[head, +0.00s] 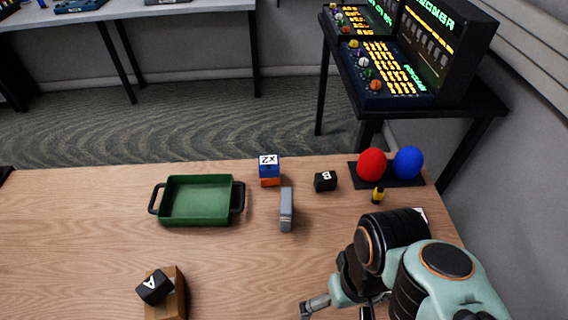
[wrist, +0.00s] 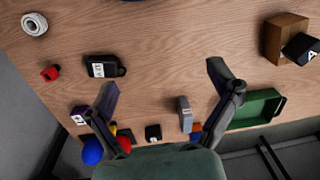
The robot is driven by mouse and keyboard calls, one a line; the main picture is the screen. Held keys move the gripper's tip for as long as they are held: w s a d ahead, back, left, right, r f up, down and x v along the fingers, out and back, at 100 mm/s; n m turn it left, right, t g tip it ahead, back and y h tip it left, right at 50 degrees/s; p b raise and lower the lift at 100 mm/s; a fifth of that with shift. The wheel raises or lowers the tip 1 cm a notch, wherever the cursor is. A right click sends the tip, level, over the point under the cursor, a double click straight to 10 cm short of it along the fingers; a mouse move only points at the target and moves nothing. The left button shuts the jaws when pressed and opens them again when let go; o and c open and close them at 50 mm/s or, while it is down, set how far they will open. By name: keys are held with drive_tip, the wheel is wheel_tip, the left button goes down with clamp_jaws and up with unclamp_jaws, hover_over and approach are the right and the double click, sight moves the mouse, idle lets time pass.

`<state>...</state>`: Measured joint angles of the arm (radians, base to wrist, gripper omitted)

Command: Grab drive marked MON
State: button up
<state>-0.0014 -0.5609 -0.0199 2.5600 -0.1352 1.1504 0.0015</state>
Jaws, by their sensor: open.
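I cannot read MON on anything in either view. In the wrist view a black block with a white label (wrist: 103,67) lies on the table left of my gripper; its lettering is too small to read. A small dark purple item with a white label (wrist: 79,116) lies lower left, partly behind the left finger. A grey upright block (wrist: 185,114) stands near the right finger, and also in the head view (head: 286,210). My gripper (wrist: 162,78) is open and empty above bare table. In the head view my arm hides the table's right front part.
A green tray (head: 166,205) is empty. A blue and orange cube stack (head: 269,171), black cube B (head: 325,181), and red (head: 371,164) and blue balls (head: 408,162) stand toward the back. Black cube A (head: 154,287) rests on a brown box (head: 178,298). A white roll (wrist: 34,24) and small red item (wrist: 50,73) lie left.

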drive_tip(key=c, duration=0.5)
drive_tip(key=w+r+m+t, duration=0.1)
drive_tip(key=w+r+t, duration=0.15)
drive_tip(key=w, duration=0.35)
drive_tip(key=w+r+m+t, duration=0.1)
drive_tip(key=w+r, duration=0.2)
drive_tip(key=w, duration=0.4)
drive_tip(key=m+g, duration=0.1)
hover_over(286, 207)
drive_tip(key=w+d, duration=0.2)
drive_tip(key=w, duration=0.1)
drive_tip(key=s+d+x, duration=0.1)
drive_tip(key=s+x, duration=0.1)
drive_tip(key=x, duration=0.8)
drive_tip(key=f, duration=0.5)
drive_tip(key=a+f+g, duration=0.1)
drive_tip(key=f, duration=0.5)
drive_tip(key=a+f+g, duration=0.1)
drive_tip(key=f, duration=0.4)
drive_tip(key=shift+s+f+n+h, duration=0.3)
drive_tip(key=shift+s+f+h, duration=0.1)
